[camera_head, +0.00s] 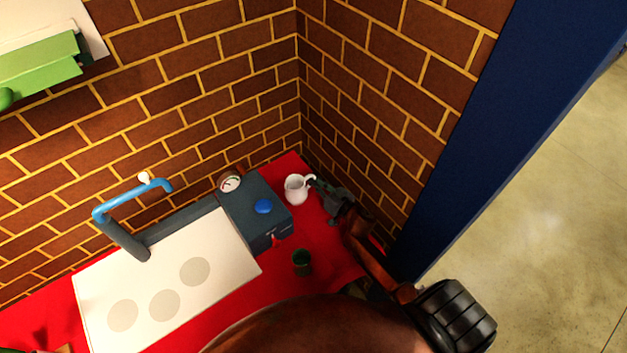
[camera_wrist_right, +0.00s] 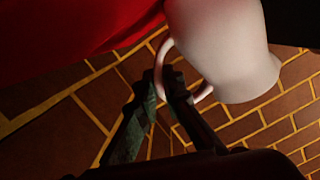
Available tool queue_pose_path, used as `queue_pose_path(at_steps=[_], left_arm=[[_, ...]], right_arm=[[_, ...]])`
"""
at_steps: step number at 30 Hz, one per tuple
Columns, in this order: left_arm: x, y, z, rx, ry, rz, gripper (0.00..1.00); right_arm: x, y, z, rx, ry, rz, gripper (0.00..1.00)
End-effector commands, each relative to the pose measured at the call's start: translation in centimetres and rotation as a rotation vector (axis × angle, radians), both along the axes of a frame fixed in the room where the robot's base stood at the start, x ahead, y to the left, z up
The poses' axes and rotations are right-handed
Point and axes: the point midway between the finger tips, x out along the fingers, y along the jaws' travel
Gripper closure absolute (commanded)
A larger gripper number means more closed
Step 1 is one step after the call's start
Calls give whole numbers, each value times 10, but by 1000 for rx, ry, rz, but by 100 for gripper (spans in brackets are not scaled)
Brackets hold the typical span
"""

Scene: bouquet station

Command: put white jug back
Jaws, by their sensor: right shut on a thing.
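The white jug (camera_head: 296,190) stands upright, or nearly so, over the red counter at the back right, near the corner of the brick walls. My right gripper (camera_head: 321,187) reaches it from the right and is shut on its handle. In the right wrist view the white jug (camera_wrist_right: 222,50) fills the upper middle, and its handle loops to the fingers of my right gripper (camera_wrist_right: 163,92). I cannot tell whether the jug's base touches the counter. My left gripper is not in view.
Left of the jug is a dark box with a blue button (camera_head: 263,206) and a round gauge (camera_head: 230,183). A small dark green cup (camera_head: 302,262) stands in front. A white board with grey circles (camera_head: 225,253) and a blue tap (camera_head: 128,196) are further left. Brick walls close the back and right.

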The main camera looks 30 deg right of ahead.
Motion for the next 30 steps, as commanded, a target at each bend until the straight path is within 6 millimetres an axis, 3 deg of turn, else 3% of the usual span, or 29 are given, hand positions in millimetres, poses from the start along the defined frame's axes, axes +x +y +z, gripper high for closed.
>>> queue_pose_path(at_steps=[2, 3, 10, 21, 26, 30], left_arm=[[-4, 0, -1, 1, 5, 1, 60], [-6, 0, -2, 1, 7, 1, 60], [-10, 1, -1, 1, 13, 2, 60], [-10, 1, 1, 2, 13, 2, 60], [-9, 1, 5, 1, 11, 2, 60], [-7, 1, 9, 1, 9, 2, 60]], right_arm=[[0, 0, -1, 1, -2, 1, 100], [0, 0, -3, -1, 1, 0, 92], [0, 0, -3, 0, 0, -1, 76], [-2, -1, 1, 0, 2, -2, 75], [-26, -4, 3, -1, 2, -1, 75], [-55, -7, 8, -1, 2, -1, 75]])
